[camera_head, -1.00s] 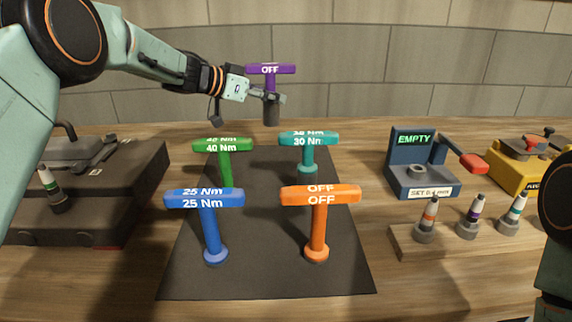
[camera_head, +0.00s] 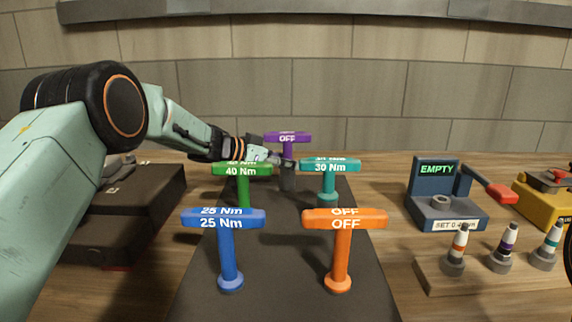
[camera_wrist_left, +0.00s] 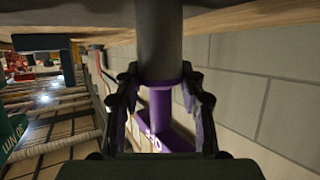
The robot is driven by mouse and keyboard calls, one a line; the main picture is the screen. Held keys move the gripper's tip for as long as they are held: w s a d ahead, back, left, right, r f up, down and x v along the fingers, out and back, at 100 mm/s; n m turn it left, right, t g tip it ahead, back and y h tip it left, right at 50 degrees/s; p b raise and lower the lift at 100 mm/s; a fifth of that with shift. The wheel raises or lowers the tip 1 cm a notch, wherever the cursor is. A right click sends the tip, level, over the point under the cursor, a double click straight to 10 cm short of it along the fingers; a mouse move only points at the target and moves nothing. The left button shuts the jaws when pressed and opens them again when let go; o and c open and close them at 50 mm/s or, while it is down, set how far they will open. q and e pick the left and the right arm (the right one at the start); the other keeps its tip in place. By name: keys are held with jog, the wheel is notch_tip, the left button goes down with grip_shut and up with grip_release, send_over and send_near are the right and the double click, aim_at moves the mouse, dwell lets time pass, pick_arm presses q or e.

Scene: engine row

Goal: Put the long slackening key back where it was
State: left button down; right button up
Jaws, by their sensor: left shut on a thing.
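The purple T-handled key (camera_head: 287,138), marked OFF, stands upright at the back between the green and teal keys. It has a purple shaft and a long dark grey socket (camera_head: 287,180). My left gripper (camera_head: 285,160) is shut around its shaft below the handle. In the left wrist view, the fingers (camera_wrist_left: 160,100) flank the purple shaft, with the grey socket (camera_wrist_left: 160,30) reaching toward the wooden top. I cannot tell if the socket touches the dark mat (camera_head: 270,265). An orange key (camera_head: 342,250), also marked OFF, stands at the mat's front right. My right gripper is not in view.
Blue (camera_head: 228,255), green (camera_head: 242,185) and teal (camera_head: 329,182) T-keys stand upright on the mat. A dark case (camera_head: 130,215) is at left. A tester reading EMPTY (camera_head: 445,205) and a wooden block with several sockets (camera_head: 500,275) are at right. A tiled wall is behind.

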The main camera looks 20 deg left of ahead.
pick_arm(q)
jog(key=shift+w, duration=0.2)
jog(key=c, duration=1.2)
grip_release()
jog(key=shift+s+a, duration=0.15)
jog(key=shift+o, duration=1.4)
jog(key=shift+s+r, duration=0.15)
jog(key=shift+s, duration=0.1)
jog(key=shift+o, duration=0.6)
jog(key=shift+w, duration=0.1)
jog(key=shift+w+f, duration=0.2)
jog(key=shift+s+a+r, duration=0.1)
jog(key=shift+s+r, duration=0.1)
jog(key=p+v, duration=0.3)
jog(key=v, duration=0.8)
jog(key=shift+s, duration=0.25)
jog(key=shift+a+r, duration=0.15)
